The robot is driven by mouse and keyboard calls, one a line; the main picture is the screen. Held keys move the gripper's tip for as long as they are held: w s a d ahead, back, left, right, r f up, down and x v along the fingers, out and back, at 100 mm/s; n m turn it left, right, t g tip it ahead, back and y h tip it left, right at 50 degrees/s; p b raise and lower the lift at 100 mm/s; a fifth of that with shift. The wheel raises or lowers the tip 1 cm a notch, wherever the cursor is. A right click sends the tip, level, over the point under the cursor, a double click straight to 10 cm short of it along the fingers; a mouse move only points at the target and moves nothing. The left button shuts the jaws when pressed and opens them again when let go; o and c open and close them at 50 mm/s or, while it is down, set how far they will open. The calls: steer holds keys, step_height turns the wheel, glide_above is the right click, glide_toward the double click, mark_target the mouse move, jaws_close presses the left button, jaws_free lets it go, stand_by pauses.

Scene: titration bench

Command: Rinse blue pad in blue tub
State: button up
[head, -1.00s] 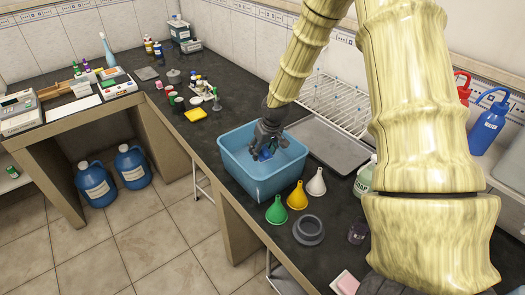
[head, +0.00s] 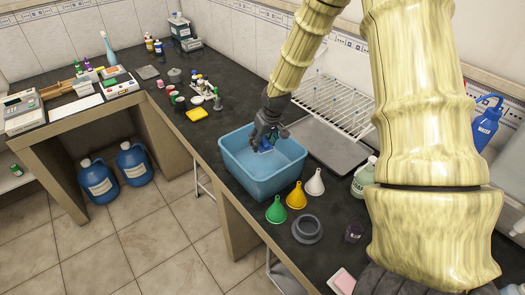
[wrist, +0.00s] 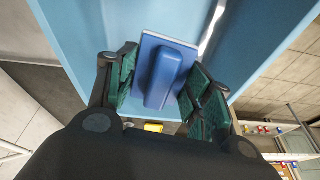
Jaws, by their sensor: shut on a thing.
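The blue tub (head: 262,178) stands on the dark bench near its front edge. My gripper (head: 266,143) is inside the tub's opening, pointing down. In the wrist view my gripper (wrist: 162,92) has its green-lined fingers on either side of the blue pad (wrist: 168,75) and is shut on it. The pad has a flat, paler base and a raised blue grip. In the head view only a small part of the blue pad (head: 265,149) shows below the fingers. The tub's light blue wall (wrist: 75,40) surrounds it in the wrist view. I cannot tell whether the pad touches water.
A drying rack (head: 335,105) and grey tray (head: 328,145) are behind. A yellow sponge-like block (head: 196,114) lies left.

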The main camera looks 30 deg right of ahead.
steer(key=shift+r+p, duration=1.7)
steer(key=shift+r, duration=0.85)
stand_by(0.4)
steer(key=shift+r+p, duration=1.55)
steer(key=shift+r, duration=0.5)
steer(key=shift+s+f, duration=0.1)
steer(key=shift+f, duration=0.05)
